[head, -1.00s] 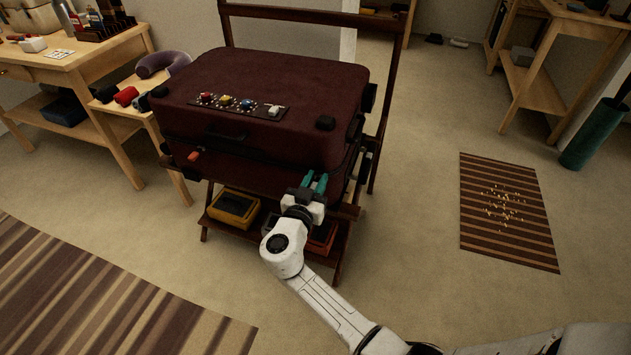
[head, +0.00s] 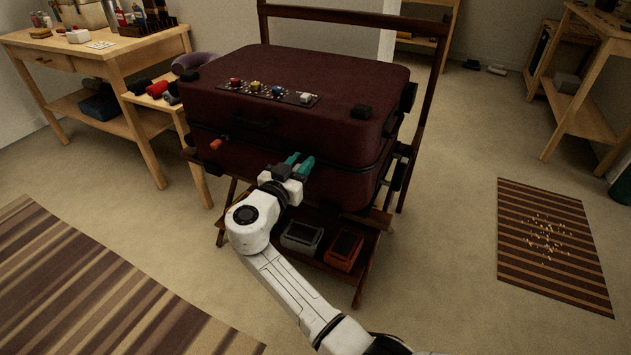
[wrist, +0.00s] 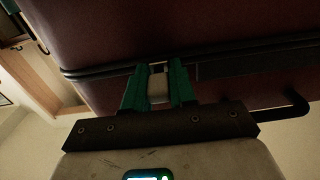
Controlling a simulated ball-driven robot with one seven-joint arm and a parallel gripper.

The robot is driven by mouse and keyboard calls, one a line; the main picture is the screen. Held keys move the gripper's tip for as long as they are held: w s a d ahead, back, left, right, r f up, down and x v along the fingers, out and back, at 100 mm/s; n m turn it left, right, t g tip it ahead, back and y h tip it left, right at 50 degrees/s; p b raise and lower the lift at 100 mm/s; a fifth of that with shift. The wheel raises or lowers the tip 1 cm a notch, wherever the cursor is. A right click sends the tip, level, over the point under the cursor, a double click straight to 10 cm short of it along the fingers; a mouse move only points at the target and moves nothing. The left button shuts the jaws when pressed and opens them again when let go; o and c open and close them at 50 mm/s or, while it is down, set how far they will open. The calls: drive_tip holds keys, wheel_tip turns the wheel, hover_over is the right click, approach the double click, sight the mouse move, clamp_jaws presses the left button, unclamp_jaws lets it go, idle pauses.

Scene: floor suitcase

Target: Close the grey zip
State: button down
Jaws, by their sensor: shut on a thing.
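The dark red suitcase (head: 340,78) lies flat on a wooden stand. A dark zip seam runs round its side. My gripper (head: 299,162), with teal fingers, is at the seam on the front face, right of the middle. In the wrist view my gripper (wrist: 158,82) is shut on a small pale grey piece, the grey zip pull (wrist: 158,86), at the seam. The fingers hide its edges, and in the head view it is hidden. An orange pull (head: 215,144) sits at the seam near the front left corner, apart from my gripper.
A control strip with coloured knobs (head: 257,88) is on the lid. A grey box (head: 302,237) and an orange box (head: 344,249) stand on the stand's lower shelf. A wooden bench (head: 100,60) is close at the left.

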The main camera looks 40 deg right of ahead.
drive_tip(key=w+b, duration=0.1)
drive_tip(key=w+a+b, duration=0.1)
drive_tip(key=w, duration=0.1)
drive_tip(key=shift+a+b, duration=0.1)
drive_tip(key=shift+b, duration=0.25)
drive_tip(key=shift+w, duration=0.1)
drive_tip(key=c, duration=1)
unclamp_jaws()
drive_tip(key=p, duration=0.2)
approach(294, 152)
drive_tip(key=v, duration=0.4)
drive_tip(key=shift+a, duration=0.15)
